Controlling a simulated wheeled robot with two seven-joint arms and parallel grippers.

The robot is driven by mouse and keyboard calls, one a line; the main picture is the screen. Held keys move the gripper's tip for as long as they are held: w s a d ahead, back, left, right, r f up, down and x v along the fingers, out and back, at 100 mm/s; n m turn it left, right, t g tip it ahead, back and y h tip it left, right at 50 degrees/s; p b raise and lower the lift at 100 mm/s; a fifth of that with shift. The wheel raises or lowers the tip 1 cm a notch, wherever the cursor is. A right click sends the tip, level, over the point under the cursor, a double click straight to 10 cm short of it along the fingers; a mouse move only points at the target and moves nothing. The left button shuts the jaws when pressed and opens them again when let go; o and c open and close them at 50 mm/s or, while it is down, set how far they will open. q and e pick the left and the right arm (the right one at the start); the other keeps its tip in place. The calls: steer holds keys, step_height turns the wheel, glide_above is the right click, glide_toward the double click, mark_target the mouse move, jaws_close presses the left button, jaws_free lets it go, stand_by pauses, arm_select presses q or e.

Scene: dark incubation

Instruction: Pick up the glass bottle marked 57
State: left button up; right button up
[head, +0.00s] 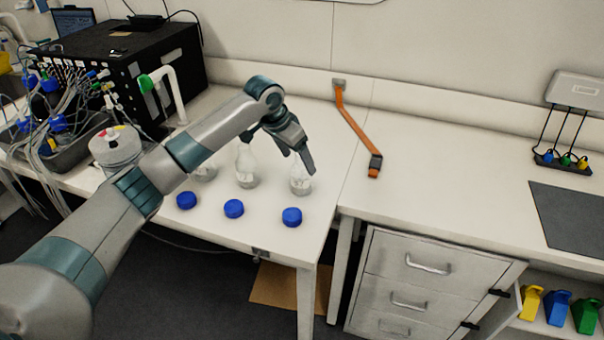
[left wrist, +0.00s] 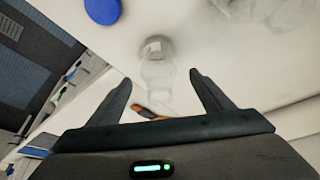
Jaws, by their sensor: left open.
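Clear glass bottles stand on the white bench: a right one (head: 300,184), a middle one (head: 246,170) and a left one (head: 206,172), partly hidden by my arm. No number is readable, so I cannot tell which is 57. My left gripper (head: 306,158) is open and empty, right at the top of the right bottle in the head view. Another bottle (left wrist: 275,12) is at the top right. My right gripper is not seen.
Blue caps (head: 187,200) (head: 233,208) (head: 292,217) lie in front of the bottles. An orange strap-like tool (head: 355,130) lies to the right. A black instrument (head: 130,65) with many cables stands at the left. The right bench is mostly clear.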

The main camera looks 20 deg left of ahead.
arm_select(q)
steer(key=shift+w+d+f+p, duration=0.1)
steer(key=shift+d+f+p, duration=0.05)
steer(key=shift+f+p, duration=0.4)
steer(key=p+x, duration=0.1)
steer(key=x, duration=0.2)
steer(key=shift+p, duration=0.3)
steer(key=shift+w+d+f, duration=0.1)
steer(key=shift+f, duration=0.4)
steer(key=c, duration=1.3)
